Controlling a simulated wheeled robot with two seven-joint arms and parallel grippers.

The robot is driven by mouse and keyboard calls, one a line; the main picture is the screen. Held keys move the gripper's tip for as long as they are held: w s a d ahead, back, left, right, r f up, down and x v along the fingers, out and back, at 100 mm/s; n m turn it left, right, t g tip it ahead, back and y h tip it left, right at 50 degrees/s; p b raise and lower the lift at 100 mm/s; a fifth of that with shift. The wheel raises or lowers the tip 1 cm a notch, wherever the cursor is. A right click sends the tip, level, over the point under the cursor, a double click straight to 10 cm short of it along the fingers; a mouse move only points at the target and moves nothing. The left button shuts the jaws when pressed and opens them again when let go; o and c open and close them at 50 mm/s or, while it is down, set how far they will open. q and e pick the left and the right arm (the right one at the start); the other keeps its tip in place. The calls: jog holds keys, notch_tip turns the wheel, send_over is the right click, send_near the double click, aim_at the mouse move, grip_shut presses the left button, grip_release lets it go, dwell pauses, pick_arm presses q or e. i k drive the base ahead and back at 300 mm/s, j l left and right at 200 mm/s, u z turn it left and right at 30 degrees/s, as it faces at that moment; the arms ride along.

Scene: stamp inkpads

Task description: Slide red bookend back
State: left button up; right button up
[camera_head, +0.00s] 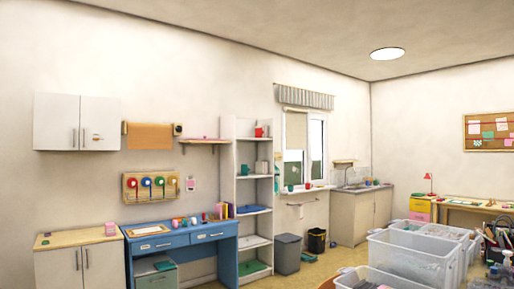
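No red bookend can be made out for certain. A small red object (258,132) stands on the top shelf of the white shelf unit (231,172). Small upright pink and yellow items (220,211) stand at the right back of the blue desk (182,241), next to the shelf unit. They are too small to tell apart. Neither of my grippers is in view.
Clear plastic bins (402,262) fill the lower right foreground. A grey bin (287,253) and a black bin (316,240) stand beside the shelf unit. A wooden-topped cabinet (80,262) stands left of the desk. A little bare floor shows before the bins.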

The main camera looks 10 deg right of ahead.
aim_at(259, 133)
jog(key=i+j+u, duration=0.35)
jog(key=i, duration=0.2)
jog(key=i+j+u, duration=0.35)
jog(key=i, duration=0.2)
jog(key=i+u, duration=0.4)
jog(key=i, duration=0.15)
jog(key=i+j+z, duration=0.1)
jog(key=i+z, duration=0.2)
jog(key=i, duration=1.1)
jog(key=i+z, duration=0.3)
jog(key=i, duration=0.2)
jog(key=i+z, duration=0.3)
jog(key=i, duration=0.2)
jog(key=i+j+z, duration=0.3)
jog(key=i, duration=0.15)
jog(key=i+l+z, duration=0.2)
jog(key=z, duration=0.2)
jog(key=i+z, duration=0.75)
jog(key=i+j+z, duration=0.1)
jog(key=i+z, duration=0.5)
jog(key=i, duration=1.15)
jog(key=i+u, duration=0.25)
jog(key=i, duration=0.25)
jog(key=i+u, duration=0.2)
jog(key=i, duration=0.3)
jog(key=i+l+u, duration=0.25)
jog(key=i, duration=0.2)
